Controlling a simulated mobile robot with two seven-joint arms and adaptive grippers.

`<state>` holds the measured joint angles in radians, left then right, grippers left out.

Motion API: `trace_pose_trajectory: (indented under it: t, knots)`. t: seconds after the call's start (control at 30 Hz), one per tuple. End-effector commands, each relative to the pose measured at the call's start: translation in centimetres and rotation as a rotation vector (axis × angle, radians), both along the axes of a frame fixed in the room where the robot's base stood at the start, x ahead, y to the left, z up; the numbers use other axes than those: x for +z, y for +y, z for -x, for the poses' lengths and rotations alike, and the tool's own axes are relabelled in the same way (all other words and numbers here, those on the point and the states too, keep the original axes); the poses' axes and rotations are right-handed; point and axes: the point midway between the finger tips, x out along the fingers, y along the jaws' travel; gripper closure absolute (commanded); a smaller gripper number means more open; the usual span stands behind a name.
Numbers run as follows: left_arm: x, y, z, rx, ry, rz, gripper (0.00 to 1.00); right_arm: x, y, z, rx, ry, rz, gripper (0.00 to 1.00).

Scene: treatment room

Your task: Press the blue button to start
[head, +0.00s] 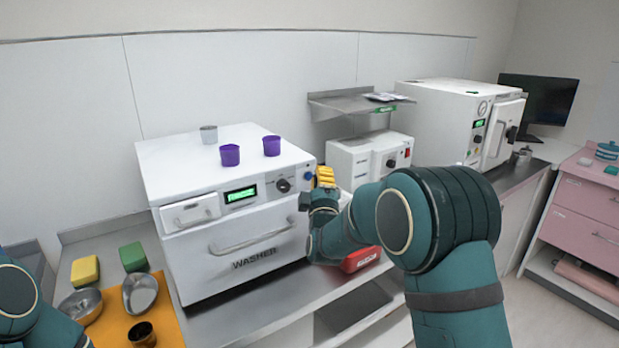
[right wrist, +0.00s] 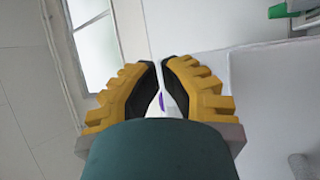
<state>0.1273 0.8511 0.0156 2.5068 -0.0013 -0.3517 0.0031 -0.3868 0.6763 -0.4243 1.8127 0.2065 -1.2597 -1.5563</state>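The white washer (head: 190,260) stands on the counter with a green-lit display, a dark knob and a front handle. A small blue button (head: 308,176) shows at the right end of its control panel. My right gripper (head: 324,172) is just right of the button in the head view; I cannot tell whether it touches. In the right wrist view my right gripper (right wrist: 157,66) has its yellow fingers drawn together with only a narrow slit between the tips, and nothing is held. The button is not clear there. My left arm shows at the lower left, its gripper out of view.
Two purple cups (head: 230,155) (head: 271,146) and a grey cup (head: 209,135) stand on the washer. An orange mat (head: 170,320) with metal bowls lies left. A red box (head: 360,259) sits right of the washer, and a smaller white machine (head: 350,160) stands behind my right arm.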

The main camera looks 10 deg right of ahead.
Motion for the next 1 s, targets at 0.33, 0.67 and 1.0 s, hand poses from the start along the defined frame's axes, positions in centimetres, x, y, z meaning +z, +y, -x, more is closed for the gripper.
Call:
trace_pose_trajectory:
  t: [0.33, 0.67, 1.0]
  knots:
    - [-0.5, 0.0, 0.0, 0.0, 0.0, 0.0, 0.37, -0.1, 0.3, -0.8, 0.001, 0.0, 0.0, 1.0]
    - [-0.5, 0.0, 0.0, 0.0, 0.0, 0.0, 0.37, 0.0, 0.3, -0.8, 0.0, 0.0, 0.0, 1.0]
    - [-0.6, 0.0, 0.0, 0.0, 0.0, 0.0, 0.37, 0.0, 0.4, -1.1, 0.0, 0.0, 0.0, 1.0]
